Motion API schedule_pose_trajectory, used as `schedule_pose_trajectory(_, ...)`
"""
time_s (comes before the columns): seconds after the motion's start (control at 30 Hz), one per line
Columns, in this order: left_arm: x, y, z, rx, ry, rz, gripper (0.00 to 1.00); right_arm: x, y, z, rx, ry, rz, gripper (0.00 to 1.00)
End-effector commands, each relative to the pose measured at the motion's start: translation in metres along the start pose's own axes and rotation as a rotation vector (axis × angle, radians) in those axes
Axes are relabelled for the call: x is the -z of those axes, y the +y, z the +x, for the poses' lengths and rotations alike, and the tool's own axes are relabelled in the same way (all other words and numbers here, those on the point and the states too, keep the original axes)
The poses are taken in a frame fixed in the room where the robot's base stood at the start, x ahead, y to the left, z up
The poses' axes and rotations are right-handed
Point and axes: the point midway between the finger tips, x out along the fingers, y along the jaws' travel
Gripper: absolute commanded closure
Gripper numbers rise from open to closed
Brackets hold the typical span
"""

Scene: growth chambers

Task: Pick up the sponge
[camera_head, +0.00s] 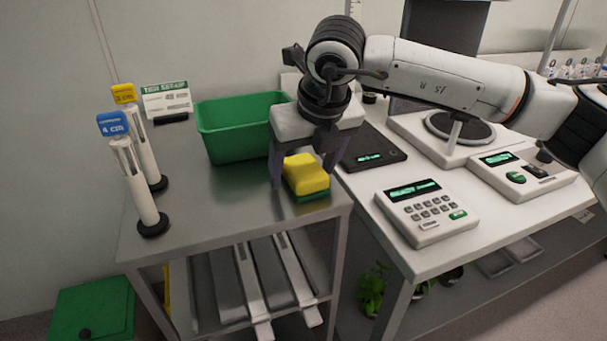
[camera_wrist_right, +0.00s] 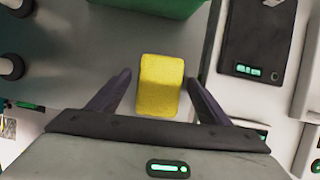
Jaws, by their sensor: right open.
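The sponge (camera_head: 306,173) is a yellow block with a green underside, lying on the grey metal table (camera_head: 215,207) near its right edge. It also shows in the right wrist view as a yellow block (camera_wrist_right: 159,86). My right gripper (camera_head: 306,180) is open above and around the sponge, with one finger on each side. In the right wrist view the fingers (camera_wrist_right: 160,92) stand apart from the sponge, with a gap on both sides. My left gripper is not in view.
A green bin (camera_head: 232,132) stands behind the sponge. Two posts with a blue tag (camera_head: 113,124) and a yellow tag (camera_head: 124,93) stand at the left. A white bench to the right holds a dark scale (camera_head: 370,152) and a keypad device (camera_head: 427,212).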

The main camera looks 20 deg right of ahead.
Motion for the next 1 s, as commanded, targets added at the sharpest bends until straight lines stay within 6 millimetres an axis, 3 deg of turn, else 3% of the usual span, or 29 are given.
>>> schedule_pose_trajectory(0.67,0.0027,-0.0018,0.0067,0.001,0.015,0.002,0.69,0.0017,0.0003,0.0035,-0.001,0.000,-0.001,0.28)
schedule_pose_trajectory(0.9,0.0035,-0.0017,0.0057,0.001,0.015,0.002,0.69,0.0014,0.0003,0.0026,0.000,0.001,-0.001,0.69)
schedule_pose_trajectory(1.0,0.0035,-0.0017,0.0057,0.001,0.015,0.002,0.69,0.0013,0.0003,0.0025,0.000,0.000,-0.001,0.72)
